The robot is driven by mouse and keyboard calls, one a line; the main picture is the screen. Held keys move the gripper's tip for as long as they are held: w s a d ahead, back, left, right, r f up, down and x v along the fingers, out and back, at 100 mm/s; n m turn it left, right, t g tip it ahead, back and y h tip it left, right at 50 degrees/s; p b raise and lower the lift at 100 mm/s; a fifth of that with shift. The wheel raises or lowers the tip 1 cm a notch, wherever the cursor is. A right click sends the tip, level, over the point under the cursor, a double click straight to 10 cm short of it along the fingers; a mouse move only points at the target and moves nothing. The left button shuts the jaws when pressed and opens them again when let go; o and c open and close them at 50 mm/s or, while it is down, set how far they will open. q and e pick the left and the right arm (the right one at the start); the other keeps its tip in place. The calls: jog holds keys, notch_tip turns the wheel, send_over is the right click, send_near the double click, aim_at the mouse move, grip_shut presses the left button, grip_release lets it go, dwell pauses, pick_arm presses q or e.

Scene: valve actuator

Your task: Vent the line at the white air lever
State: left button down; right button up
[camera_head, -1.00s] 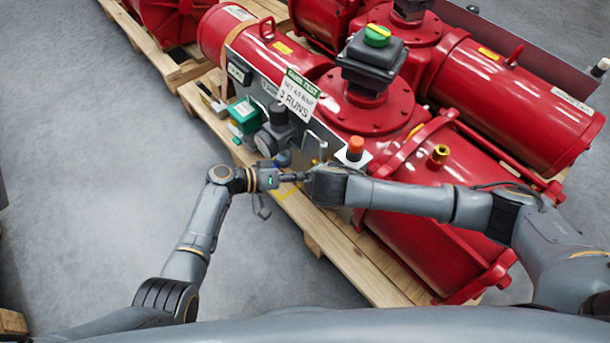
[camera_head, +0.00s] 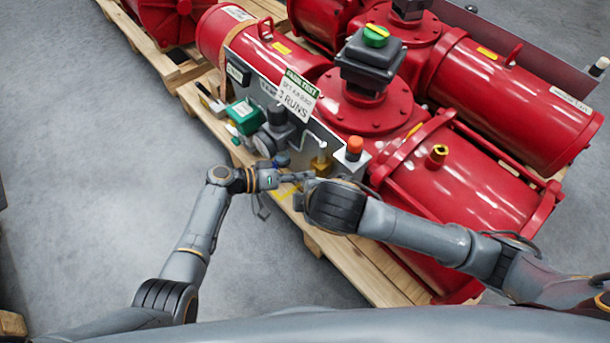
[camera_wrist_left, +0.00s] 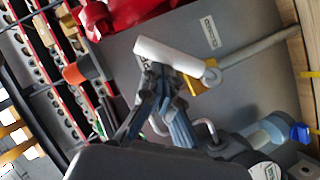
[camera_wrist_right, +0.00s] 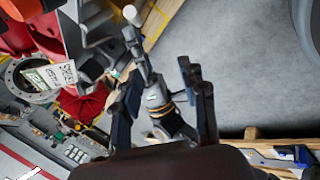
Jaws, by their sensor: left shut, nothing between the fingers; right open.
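The white lever (camera_wrist_left: 168,57) shows in the left wrist view as a white cylinder on a grey panel (camera_wrist_left: 235,75). A grey rod and a yellow part (camera_wrist_left: 203,84) sit beside its right end. My left gripper (camera_wrist_left: 157,76) is shut and empty, its fingertips just below the lever; I cannot tell whether they touch it. In the head view my left gripper (camera_head: 300,177) is low in front of the panel, and the lever is not clear there. My right gripper (camera_wrist_right: 162,78) is open in the right wrist view, with part of my left arm seen between its fingers.
Large red actuators (camera_head: 465,190) stand on a wooden pallet (camera_head: 370,277). The panel carries a green box (camera_head: 244,117), a dark regulator (camera_head: 277,122) and a paper sign (camera_head: 298,95). An orange-red button (camera_head: 355,145) is close to my right wrist. Bare floor lies at left.

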pick_arm(q)
jog(key=shift+s+d, duration=0.1)
jog(key=shift+s, duration=0.05)
pick_arm(e)
jog(key=s+d+f+m+g+h, duration=0.1)
jog(key=s+d+f+m, duration=0.4)
jog(key=s+d+m, duration=1)
jog(key=shift+d+m+g, duration=0.3)
jog(key=shift+d+g, duration=0.4)
jog(key=shift+g, duration=0.2)
